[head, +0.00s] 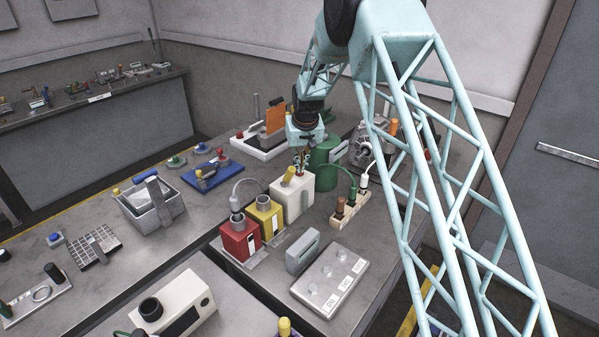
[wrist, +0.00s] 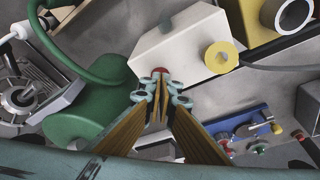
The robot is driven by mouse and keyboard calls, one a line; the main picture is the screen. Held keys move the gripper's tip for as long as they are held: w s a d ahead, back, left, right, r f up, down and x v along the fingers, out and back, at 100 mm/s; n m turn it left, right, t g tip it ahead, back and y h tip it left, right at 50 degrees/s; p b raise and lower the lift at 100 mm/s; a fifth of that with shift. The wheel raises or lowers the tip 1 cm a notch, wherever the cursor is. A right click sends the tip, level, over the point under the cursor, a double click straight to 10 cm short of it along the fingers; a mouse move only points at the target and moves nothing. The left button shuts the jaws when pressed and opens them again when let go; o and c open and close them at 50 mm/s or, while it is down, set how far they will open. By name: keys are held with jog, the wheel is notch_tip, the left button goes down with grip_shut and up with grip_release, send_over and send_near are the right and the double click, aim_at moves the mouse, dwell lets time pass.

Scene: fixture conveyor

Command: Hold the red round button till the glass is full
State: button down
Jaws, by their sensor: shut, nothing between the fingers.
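A white box-shaped dispenser (head: 291,201) with a yellow knob stands near the middle of the bench. It also shows in the wrist view (wrist: 175,45), with its yellow knob (wrist: 220,57) on the right. A small red round button (wrist: 160,71) shows at the dispenser's near edge in the wrist view. My gripper (wrist: 161,91) is shut and empty, with its fingertips right at the button. I cannot tell whether they touch or press it. In the head view my gripper (head: 301,160) points down just above the dispenser's back end. I cannot make out a glass at the dispenser.
Red (head: 240,237) and yellow (head: 266,216) boxes stand left of the dispenser. A green drum (head: 325,158) stands close behind it, and a socket strip with plugs (head: 351,208) is to its right. A metal plate (head: 329,281) with labels and faint clear round shapes lies in front.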

jog(key=shift+f+b, duration=0.3)
jog(key=shift+f, duration=0.15)
dwell(0.5)
jog(key=shift+r, duration=0.2)
dwell(2.8)
jog(key=shift+r+p, duration=0.75)
jog(key=shift+r, duration=2.1)
jog(key=v, duration=1.2)
